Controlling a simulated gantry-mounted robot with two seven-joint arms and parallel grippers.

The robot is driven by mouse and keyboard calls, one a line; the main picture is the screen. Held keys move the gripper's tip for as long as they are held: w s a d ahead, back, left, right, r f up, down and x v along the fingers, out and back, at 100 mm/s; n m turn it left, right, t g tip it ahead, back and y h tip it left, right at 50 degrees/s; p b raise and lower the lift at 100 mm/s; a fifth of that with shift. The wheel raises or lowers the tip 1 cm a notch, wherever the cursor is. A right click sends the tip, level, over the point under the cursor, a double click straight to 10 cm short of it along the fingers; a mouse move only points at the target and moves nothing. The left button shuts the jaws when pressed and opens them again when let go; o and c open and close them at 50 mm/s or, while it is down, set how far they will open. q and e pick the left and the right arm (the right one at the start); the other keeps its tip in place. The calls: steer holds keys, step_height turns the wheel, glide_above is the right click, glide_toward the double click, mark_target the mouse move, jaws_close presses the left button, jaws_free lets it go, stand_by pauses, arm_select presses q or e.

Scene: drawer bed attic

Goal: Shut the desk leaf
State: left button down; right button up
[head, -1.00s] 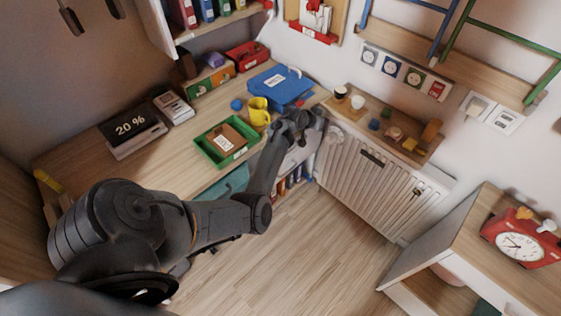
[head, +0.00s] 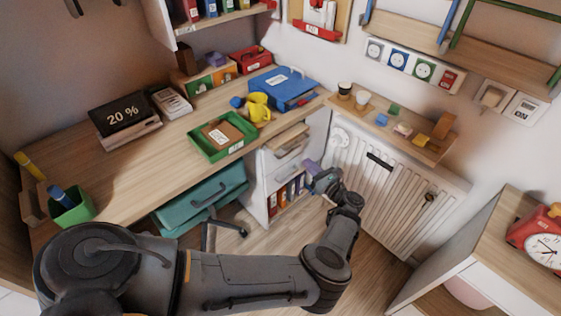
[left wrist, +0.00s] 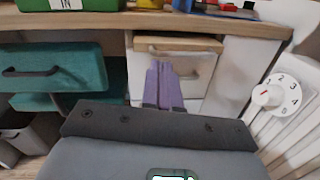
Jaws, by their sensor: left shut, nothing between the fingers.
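The desk leaf (head: 287,138) is a pale wooden board under the desktop's edge, above a white drawer front. In the head view it stands out a little from the desk; in the left wrist view its front edge (left wrist: 178,44) shows just below the desktop. My left gripper (head: 309,166) is shut and empty, with purple fingers. It is below the leaf and in front of the white drawer unit. In the left wrist view its fingertips (left wrist: 162,64) point at the drawer front beneath the leaf; contact cannot be told. My right gripper is not in view.
The desktop (head: 150,165) holds a green tray (head: 205,150), a yellow mug (head: 258,108) and a blue case (head: 285,88). A white radiator (head: 385,200) is close at right. Floor is open below.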

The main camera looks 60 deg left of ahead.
arm_select(q)
steer(key=s+d+f+n+g+h, duration=0.1)
steer(key=d+n, duration=0.1)
steer(key=b, duration=0.4)
glide_toward(277, 148)
steer(key=shift+n+g, duration=0.3)
steer(key=shift+n, duration=0.1)
steer(key=x, duration=0.6)
steer(key=shift+w+a+f, duration=0.1)
steer(key=shift+w+a, duration=0.05)
steer(key=shift+a, duration=0.3)
steer(key=shift+a, duration=0.1)
steer(key=shift+a, duration=0.35)
steer(key=x, duration=0.3)
steer(key=shift+s+a, duration=0.2)
steer(key=shift+a, duration=0.15)
steer(key=shift+d+f, duration=0.15)
steer(key=shift+d, duration=0.05)
steer(key=shift+a, duration=0.1)
